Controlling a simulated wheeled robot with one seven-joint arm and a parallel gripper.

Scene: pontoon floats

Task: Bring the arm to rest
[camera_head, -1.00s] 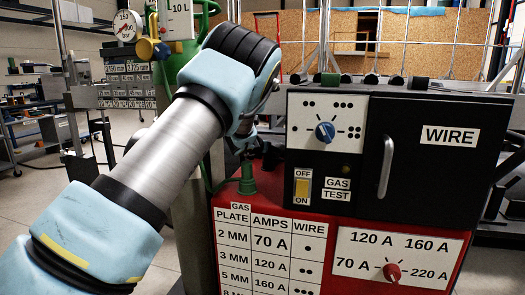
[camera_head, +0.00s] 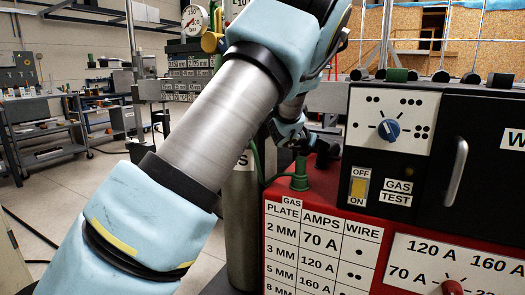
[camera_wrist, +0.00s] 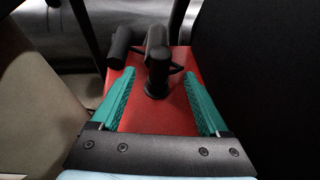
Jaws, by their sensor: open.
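My arm (camera_head: 225,120) reaches up and across the head view, bent at the top, with its wrist end (camera_head: 290,128) low behind it, close to the red top of the welding machine (camera_head: 318,240). In the wrist view my gripper (camera_wrist: 162,80) is open, with two teal fingers spread apart. Between and beyond the fingertips a dark fitting (camera_wrist: 157,70) stands on the red surface; whether the fingers touch it I cannot tell. Nothing is visibly held. The fingers themselves are not clear in the head view.
A black wire-feeder box (camera_head: 440,150) with a dial (camera_head: 389,130) stands on the machine, right of my wrist. A green fitting (camera_head: 300,176) rises from the red top. A gauge (camera_head: 195,20) and gas cylinder (camera_head: 241,220) stand behind my arm. Floor at the left is open.

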